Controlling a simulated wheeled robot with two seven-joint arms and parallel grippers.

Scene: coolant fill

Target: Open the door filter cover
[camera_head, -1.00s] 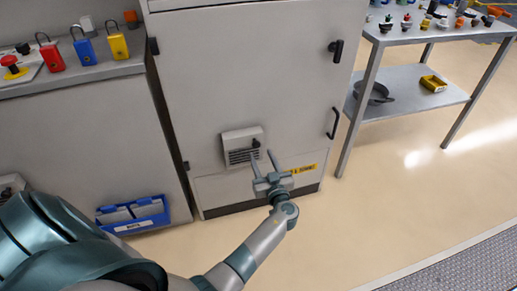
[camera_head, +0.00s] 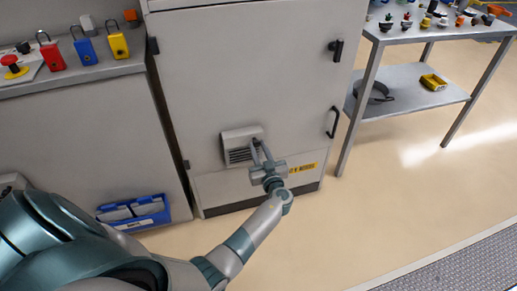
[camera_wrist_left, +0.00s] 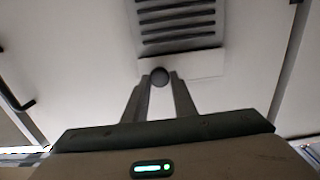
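The door filter cover (camera_head: 238,135) is a light grey vented box low on the grey cabinet door, with dark horizontal slats. The slats and the cover's pale edge (camera_wrist_left: 205,64) also show in the left wrist view. A small dark knob (camera_wrist_left: 159,76) sits at the cover's edge, between my fingertips. My left gripper (camera_head: 260,144) is at the right side of the cover, its fingers drawn close together. In the left wrist view the left gripper (camera_wrist_left: 159,80) has one fingertip on each side of the knob, apparently touching it. My right gripper is not in view.
The cabinet door has a dark handle (camera_head: 334,122) at its right and a yellow label (camera_head: 304,168) below. A blue rack (camera_head: 133,213) hangs at the left. A metal shelf table (camera_head: 415,91) stands at the right. The floor in front is clear.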

